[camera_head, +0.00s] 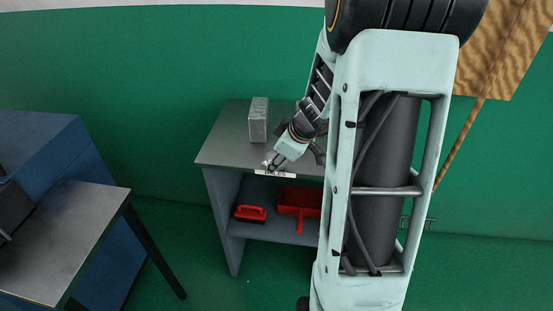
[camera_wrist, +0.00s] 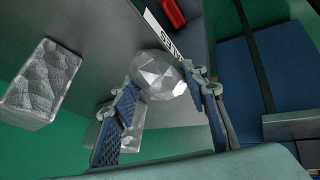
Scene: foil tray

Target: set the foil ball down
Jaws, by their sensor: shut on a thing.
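The foil ball (camera_wrist: 158,74) is a silvery, faceted lump between the fingers of my gripper (camera_wrist: 168,92) in the wrist view. The fingers are shut on it. In the head view my gripper (camera_head: 270,163) is over the front edge of the grey table (camera_head: 228,148), close to a white label (camera_head: 275,174). The ball is small there and hard to make out. Whether it touches the tabletop I cannot tell. Another pale silvery thing (camera_wrist: 130,136) shows partly behind the left finger in the wrist view.
A crinkled silvery block (camera_head: 258,120) stands at the table's back; it also shows in the wrist view (camera_wrist: 38,85). A red brush (camera_head: 250,213) and red dustpan (camera_head: 299,201) lie on the lower shelf. The tabletop left of my gripper is clear. Another table (camera_head: 75,225) stands left.

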